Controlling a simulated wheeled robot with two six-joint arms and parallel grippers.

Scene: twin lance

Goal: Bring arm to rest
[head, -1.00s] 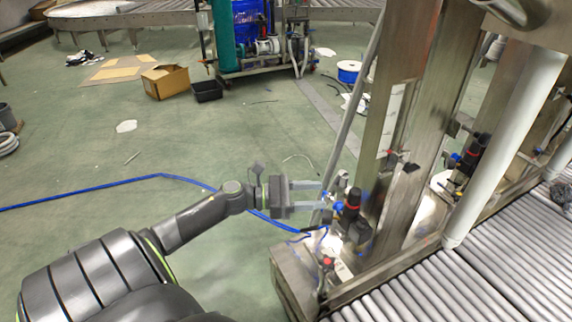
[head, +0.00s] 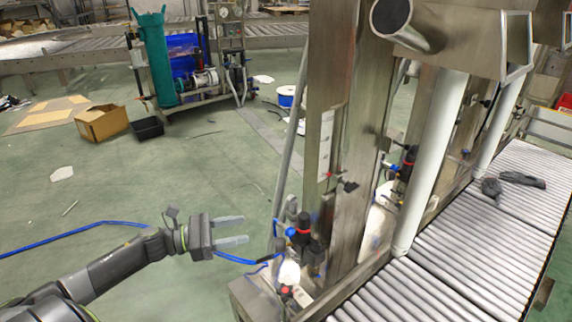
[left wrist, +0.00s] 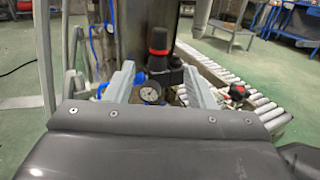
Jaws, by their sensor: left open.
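My left gripper (head: 232,231) is open and empty in the head view, held out to the right over the green floor. Its two grey fingers point at a black-and-red air regulator (head: 301,230) on the steel machine frame and stop short of it. In the left wrist view the regulator (left wrist: 158,52) and its round gauge (left wrist: 149,90) show between the open fingers (left wrist: 156,88). The fingers look apart from the regulator. My right gripper is not in view.
A steel frame (head: 345,170) and a roller conveyor (head: 420,285) stand to the right. Dark objects (head: 515,183) lie on its far rollers. A blue hose (head: 60,233) runs over the floor. A cardboard box (head: 102,123) and black tray (head: 147,129) lie farther back. The left floor is mostly clear.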

